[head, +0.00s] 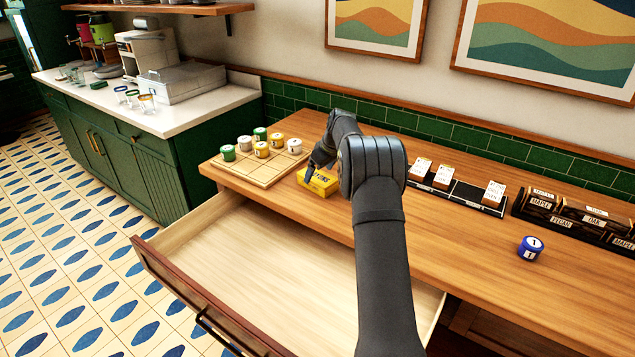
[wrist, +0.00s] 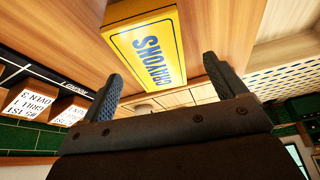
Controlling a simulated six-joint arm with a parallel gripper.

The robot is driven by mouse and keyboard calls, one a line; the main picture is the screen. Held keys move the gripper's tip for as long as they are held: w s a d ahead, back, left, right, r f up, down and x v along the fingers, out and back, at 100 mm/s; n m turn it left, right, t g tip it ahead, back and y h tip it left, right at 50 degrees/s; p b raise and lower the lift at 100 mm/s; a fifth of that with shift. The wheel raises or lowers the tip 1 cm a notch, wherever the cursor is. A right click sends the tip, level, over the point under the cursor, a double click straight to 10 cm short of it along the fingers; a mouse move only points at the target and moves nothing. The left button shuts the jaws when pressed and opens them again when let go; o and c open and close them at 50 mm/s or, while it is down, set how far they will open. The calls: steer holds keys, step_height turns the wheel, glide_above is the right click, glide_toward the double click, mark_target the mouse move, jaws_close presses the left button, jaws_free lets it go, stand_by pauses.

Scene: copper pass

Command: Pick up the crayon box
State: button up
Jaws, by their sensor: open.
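The yellow crayon box (head: 321,184) lies on the wooden counter, just right of the wooden board in the head view. In the wrist view the box (wrist: 146,45), with blue "CRAYONS" lettering, shows at the top centre. My gripper (wrist: 163,69) is open, its two fingertips near the close end of the box, one towards each side. The box is not gripped, and I cannot tell whether a finger touches it. In the head view my gripper (head: 310,170) is at the box's upper left, and my arm hides part of the counter behind it.
A wooden board (head: 243,174) with several small jars stands left of the box. An open, empty drawer (head: 270,270) juts out below the counter. A black rack (head: 462,192) with white-labelled blocks and a blue tin (head: 530,248) are to the right. The counter (head: 465,260) right of my arm has free room.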

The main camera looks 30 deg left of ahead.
mark_target(318, 176)
steer(key=x, duration=0.4)
steer(key=shift+w+f, duration=0.2)
steer(key=shift+w, duration=0.1)
steer(key=c, duration=1.1)
steer(key=shift+r, duration=0.1)
steer(key=shift+c, duration=0.2)
